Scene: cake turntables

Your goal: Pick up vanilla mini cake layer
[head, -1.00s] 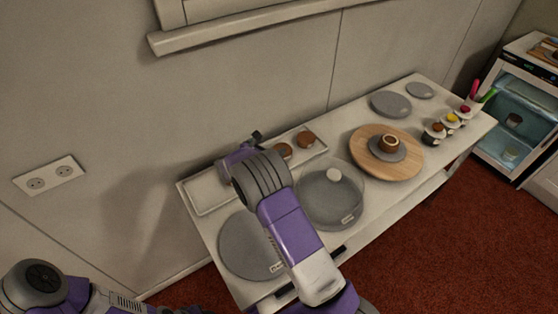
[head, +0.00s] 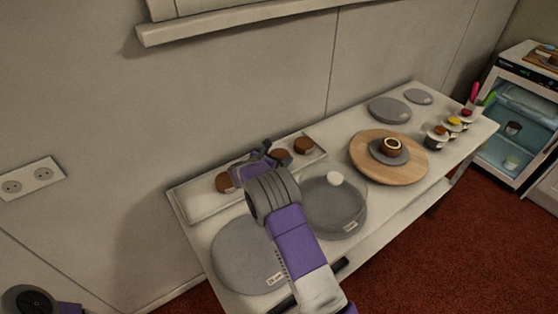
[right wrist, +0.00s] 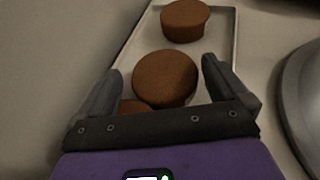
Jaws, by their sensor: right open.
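Several small round brown cake layers sit on a white rectangular tray (head: 196,206) at the back left of the table. One cake layer (head: 224,182) is left of my right gripper (head: 264,157), and another cake layer (head: 304,145) is to its right. The right wrist view shows my open, empty gripper (right wrist: 162,66) over the tray, with a middle cake layer (right wrist: 165,78) between its fingertips. A farther cake layer (right wrist: 185,20) is ahead, and a nearer one (right wrist: 135,106) is partly hidden by the gripper. I cannot tell which is vanilla. My left gripper is out of view.
A grey disc (head: 243,255) and a grey round container with a clear lid (head: 335,212) stand in front of the tray. A wooden turntable (head: 405,170) with a small cake (head: 391,146) is to the right, by several topping jars. The wall (head: 100,120) is close behind.

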